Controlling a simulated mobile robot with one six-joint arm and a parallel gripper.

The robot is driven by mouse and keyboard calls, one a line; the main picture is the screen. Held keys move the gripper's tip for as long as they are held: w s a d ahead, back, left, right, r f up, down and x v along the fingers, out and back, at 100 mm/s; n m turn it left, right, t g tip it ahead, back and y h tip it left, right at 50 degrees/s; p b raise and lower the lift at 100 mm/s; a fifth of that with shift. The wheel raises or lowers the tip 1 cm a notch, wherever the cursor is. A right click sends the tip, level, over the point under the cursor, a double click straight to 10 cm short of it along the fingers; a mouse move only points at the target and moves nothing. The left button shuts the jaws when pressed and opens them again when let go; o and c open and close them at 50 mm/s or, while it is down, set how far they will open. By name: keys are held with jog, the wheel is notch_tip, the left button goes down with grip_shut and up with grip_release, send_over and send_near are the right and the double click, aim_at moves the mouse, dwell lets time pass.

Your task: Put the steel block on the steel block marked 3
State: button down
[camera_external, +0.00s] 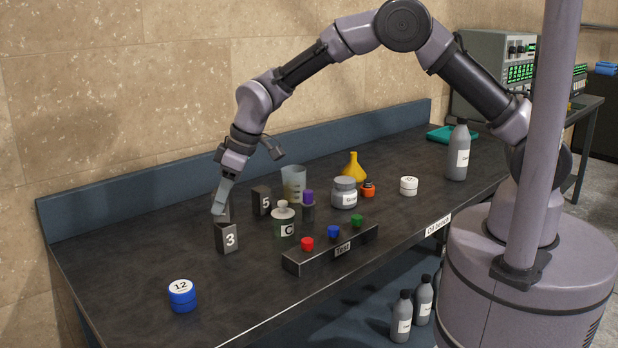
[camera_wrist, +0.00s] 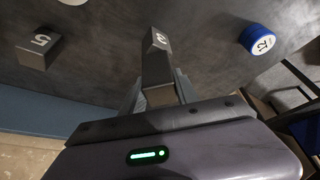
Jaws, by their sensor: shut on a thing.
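The dark steel block marked 3 (camera_external: 227,239) stands upright on the bench at the left. In the wrist view its marked face (camera_wrist: 159,39) shows upside down at top centre. My gripper (camera_external: 221,208) points down just over it and is shut on a plain dark steel block (camera_external: 225,213), mostly hidden by the fingers. In the wrist view the held block (camera_wrist: 159,96) sits between the two fingers, lined up closely with the block marked 3. I cannot tell whether the two blocks touch.
A block marked 5 (camera_external: 262,201), a bottle marked C (camera_external: 284,222) and a beaker (camera_external: 294,184) stand to the right. A rack (camera_external: 330,251) with coloured caps is in front of them. A blue tub marked 12 (camera_external: 182,295) stands front left, with clear bench around it.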

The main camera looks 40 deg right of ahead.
jog(key=shift+f, duration=0.5)
jog(key=shift+r, duration=0.15)
jog(key=c, duration=0.9)
grip_release()
jog(key=shift+f, duration=0.2)
